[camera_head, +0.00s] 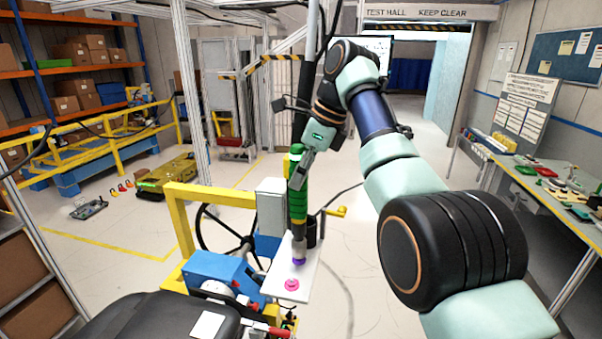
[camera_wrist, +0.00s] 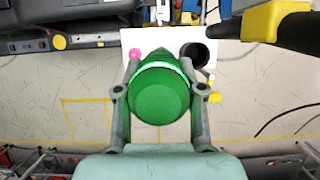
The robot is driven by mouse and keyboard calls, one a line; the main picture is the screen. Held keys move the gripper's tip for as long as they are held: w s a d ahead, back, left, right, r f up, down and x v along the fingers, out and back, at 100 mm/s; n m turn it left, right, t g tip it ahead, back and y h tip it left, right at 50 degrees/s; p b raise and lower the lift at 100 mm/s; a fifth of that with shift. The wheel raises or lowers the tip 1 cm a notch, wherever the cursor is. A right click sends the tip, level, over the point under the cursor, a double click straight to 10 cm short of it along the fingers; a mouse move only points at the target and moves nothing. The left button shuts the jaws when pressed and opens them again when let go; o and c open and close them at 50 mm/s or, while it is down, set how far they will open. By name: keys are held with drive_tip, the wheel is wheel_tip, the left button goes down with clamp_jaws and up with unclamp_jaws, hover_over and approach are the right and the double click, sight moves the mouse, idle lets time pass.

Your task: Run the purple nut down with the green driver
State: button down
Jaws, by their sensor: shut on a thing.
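The green driver (camera_head: 297,190) stands upright in the head view, its lower end at the purple nut (camera_head: 299,261) on the white plate (camera_head: 285,288). I cannot tell exactly how the driver's tip sits on the nut. My gripper (camera_head: 298,182) is shut on the driver's upper part. In the wrist view the green driver (camera_wrist: 159,92) fills the space between the two fingers of my gripper (camera_wrist: 160,105). It hides the purple nut there. A pink nut (camera_head: 291,284) lies on the plate nearer the camera; it also shows in the wrist view (camera_wrist: 135,54).
A black cup-like holder (camera_head: 312,232) stands on the plate just right of the driver. A black steering wheel (camera_head: 228,238), a yellow frame (camera_head: 180,222) and a blue block (camera_head: 222,272) are to the left.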

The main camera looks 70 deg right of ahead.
drive_tip(key=shift+f+b, duration=0.9)
drive_tip(key=shift+f, duration=0.45)
idle(3.6)
